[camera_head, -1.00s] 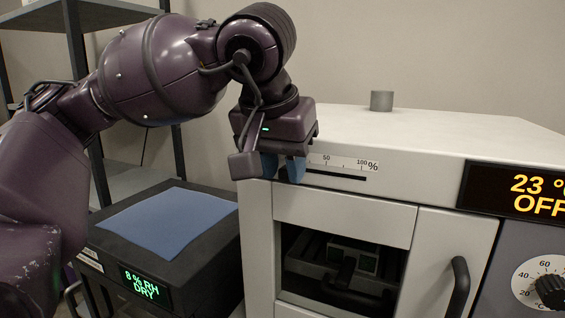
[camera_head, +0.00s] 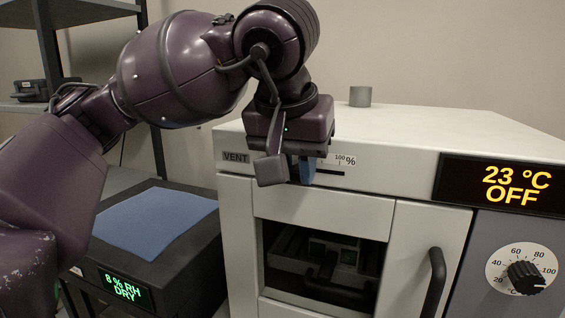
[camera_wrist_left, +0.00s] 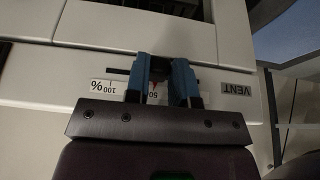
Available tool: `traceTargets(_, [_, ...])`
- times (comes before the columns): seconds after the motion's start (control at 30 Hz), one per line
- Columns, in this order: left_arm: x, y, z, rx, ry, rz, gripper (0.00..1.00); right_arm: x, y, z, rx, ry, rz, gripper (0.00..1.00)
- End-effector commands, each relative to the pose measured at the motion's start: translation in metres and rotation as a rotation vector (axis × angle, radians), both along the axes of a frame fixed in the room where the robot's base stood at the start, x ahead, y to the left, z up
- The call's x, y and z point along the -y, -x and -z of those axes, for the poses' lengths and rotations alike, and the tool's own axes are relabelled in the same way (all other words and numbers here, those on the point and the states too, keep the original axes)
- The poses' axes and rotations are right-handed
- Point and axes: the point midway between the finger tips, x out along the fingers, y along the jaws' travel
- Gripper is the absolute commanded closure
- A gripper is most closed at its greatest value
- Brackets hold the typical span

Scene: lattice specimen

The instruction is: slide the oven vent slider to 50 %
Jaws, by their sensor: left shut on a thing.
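The oven (camera_head: 400,133) has a vent slot (camera_head: 330,173) on its front, with a printed scale (camera_head: 345,160) above it and a VENT label (camera_head: 235,157) to its left. My left gripper (camera_head: 302,172) is at the slot, its blue fingers hiding the middle of the scale in the head view. In the left wrist view the picture is upside down. There my left gripper (camera_wrist_left: 160,80) is shut on the dark slider knob (camera_wrist_left: 159,66), one finger on each side. The knob is close to the 50 mark (camera_wrist_left: 153,95); its exact reading is hard to tell. My right gripper is out of view.
The oven door with its black handle (camera_head: 434,282) is below the slot. A display (camera_head: 510,187) reads 23 °C OFF above a dial (camera_head: 525,275). A dark box (camera_head: 180,260) with a blue top stands left.

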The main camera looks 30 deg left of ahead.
Motion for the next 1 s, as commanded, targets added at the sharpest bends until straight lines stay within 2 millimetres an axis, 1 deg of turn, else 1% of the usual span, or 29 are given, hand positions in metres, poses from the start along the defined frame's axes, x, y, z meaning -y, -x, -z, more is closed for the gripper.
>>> traceTargets(0.23, [0.0011, -0.0004, -0.0003, 0.001, 0.000, 0.000, 0.99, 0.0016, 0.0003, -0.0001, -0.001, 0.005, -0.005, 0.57])
traceTargets(0.27, [0.0011, -0.0004, -0.0003, 0.001, 0.000, 0.000, 0.74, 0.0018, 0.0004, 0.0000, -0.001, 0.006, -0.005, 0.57])
traceTargets(0.43, [0.0010, -0.0003, -0.0001, 0.001, 0.000, 0.000, 0.48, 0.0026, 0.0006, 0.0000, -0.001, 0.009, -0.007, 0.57])
traceTargets(0.83, [0.0008, 0.0000, -0.0008, 0.001, 0.000, 0.000, 0.47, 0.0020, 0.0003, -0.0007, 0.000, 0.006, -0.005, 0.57])
traceTargets(1.0, [0.0015, 0.0029, -0.0082, 0.003, 0.000, 0.000, 0.47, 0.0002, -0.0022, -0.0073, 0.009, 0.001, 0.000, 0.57])
